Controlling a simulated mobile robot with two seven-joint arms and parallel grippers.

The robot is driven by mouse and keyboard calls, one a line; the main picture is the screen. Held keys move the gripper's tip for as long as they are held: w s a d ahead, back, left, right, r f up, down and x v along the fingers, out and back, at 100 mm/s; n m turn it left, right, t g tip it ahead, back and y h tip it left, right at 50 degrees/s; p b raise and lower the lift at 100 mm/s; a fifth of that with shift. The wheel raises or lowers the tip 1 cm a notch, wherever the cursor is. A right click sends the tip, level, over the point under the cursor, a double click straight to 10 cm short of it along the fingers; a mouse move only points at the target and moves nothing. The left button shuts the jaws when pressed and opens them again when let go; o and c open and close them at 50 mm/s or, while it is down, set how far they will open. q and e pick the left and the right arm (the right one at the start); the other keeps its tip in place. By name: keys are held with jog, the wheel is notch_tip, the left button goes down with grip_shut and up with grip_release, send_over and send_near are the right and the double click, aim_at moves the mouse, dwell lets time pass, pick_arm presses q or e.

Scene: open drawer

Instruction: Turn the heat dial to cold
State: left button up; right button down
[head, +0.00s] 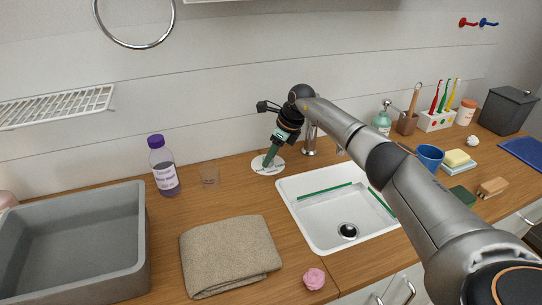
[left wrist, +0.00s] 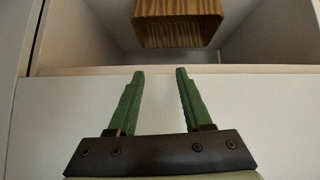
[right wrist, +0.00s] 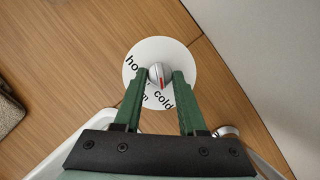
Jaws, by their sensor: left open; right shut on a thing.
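The heat dial is a white round plate (right wrist: 180,58) with a grey knob (right wrist: 155,71) at its middle. In the head view the plate (head: 259,168) lies on the wooden counter, left of the sink. In the right wrist view "hot" is at the upper left and "cold" below the knob; another word is partly hidden by a finger. The knob's red mark slants down towards "cold". My right gripper (right wrist: 159,76) is shut on the knob, a green finger on each side. My left gripper (left wrist: 159,74) is open and empty; it is not in the head view.
In the left wrist view a wooden box (left wrist: 178,25) shows inside a white compartment beyond my fingers.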

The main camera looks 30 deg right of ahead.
jog(key=shift+c, duration=2.4)
grip_release()
jog(key=v, duration=1.2)
jog(key=shift+r+p, duration=0.3)
